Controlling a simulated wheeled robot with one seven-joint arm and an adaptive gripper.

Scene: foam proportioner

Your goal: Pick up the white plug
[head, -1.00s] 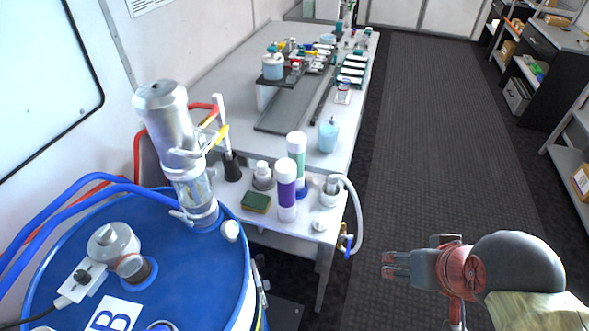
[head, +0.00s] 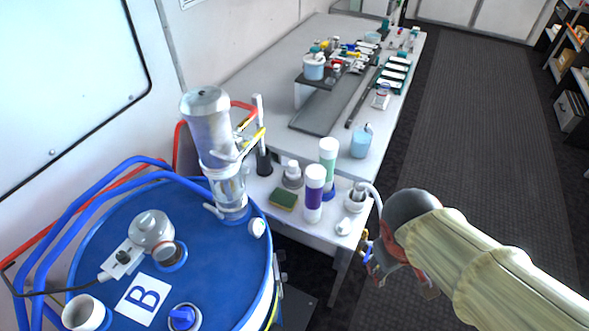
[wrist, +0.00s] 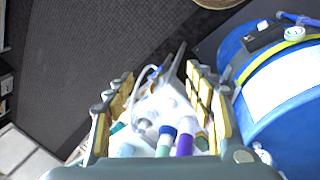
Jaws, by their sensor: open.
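Two small white pieces could be the white plug; I cannot tell which is meant. One rounded white piece (head: 343,227) lies on the near right corner of the white table. The other white cap (head: 257,227) sits on the right rim of the blue drum (head: 215,290). My gripper (wrist: 160,82) is open, with yellow-padded fingers at both sides of the wrist view. The near table end, with white pieces and bottles, shows between and beyond the fingers, and they hold nothing visible. In the head view my arm mostly hides the gripper, right of the table corner.
A clear cylinder (head: 229,190) stands on the drum. The floor aisle (head: 470,130) is clear.

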